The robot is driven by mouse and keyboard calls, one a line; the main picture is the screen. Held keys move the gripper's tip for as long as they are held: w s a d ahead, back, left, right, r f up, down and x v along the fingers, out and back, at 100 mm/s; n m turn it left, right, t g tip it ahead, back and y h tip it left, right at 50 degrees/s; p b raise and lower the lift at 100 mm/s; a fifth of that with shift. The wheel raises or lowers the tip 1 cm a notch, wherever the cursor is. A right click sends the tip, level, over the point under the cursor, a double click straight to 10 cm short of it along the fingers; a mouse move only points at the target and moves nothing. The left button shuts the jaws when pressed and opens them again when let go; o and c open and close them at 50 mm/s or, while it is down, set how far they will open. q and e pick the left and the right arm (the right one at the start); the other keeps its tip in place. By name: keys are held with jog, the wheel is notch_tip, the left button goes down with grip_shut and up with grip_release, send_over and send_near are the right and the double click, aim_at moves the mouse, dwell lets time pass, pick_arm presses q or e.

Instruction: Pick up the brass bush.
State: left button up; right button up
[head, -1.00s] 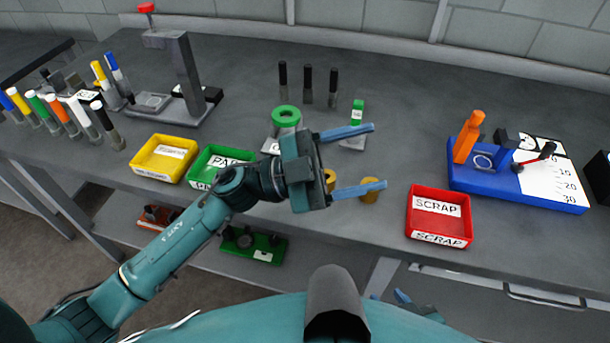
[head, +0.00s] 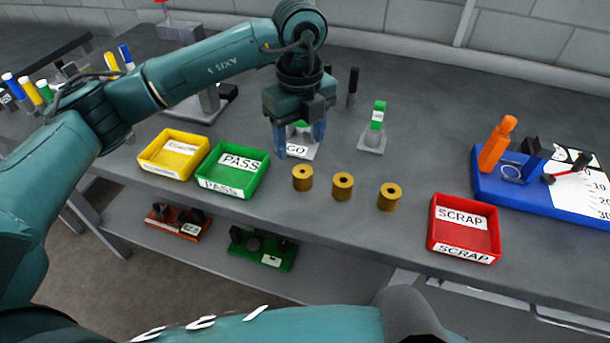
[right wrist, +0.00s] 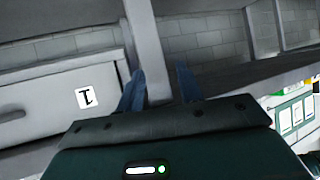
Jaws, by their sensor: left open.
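Three brass bushes stand upright in a row near the bench's front edge in the head view: a left one (head: 303,178), a middle one (head: 343,187) and a right one (head: 389,197). They look alike, each with a hole in its top. My left gripper (head: 300,147) points down, open, with nothing held. In the picture its fingers are just above and behind the left bush, in front of the GO gauge (head: 301,153), which they partly hide. My right gripper (right wrist: 160,88) shows in the right wrist view, fingers apart and empty, with no bush in sight.
Yellow (head: 174,154), green PASS (head: 233,170) and red SCRAP (head: 464,229) trays stand along the front. A green-topped gauge (head: 374,128) stands behind the bushes. A blue-based fixture (head: 530,185) is at right. The bench between the bushes and SCRAP is clear.

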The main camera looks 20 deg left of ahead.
aim_at(303, 171)
pick_arm(q)
notch_tip(303, 171, down, 10)
jog(key=shift+w+d+r+p, duration=0.15)
jog(key=shift+r+p, duration=0.05)
jog(key=shift+p, duration=0.55)
jog(key=c, duration=1.2)
jog(key=shift+r, duration=0.1)
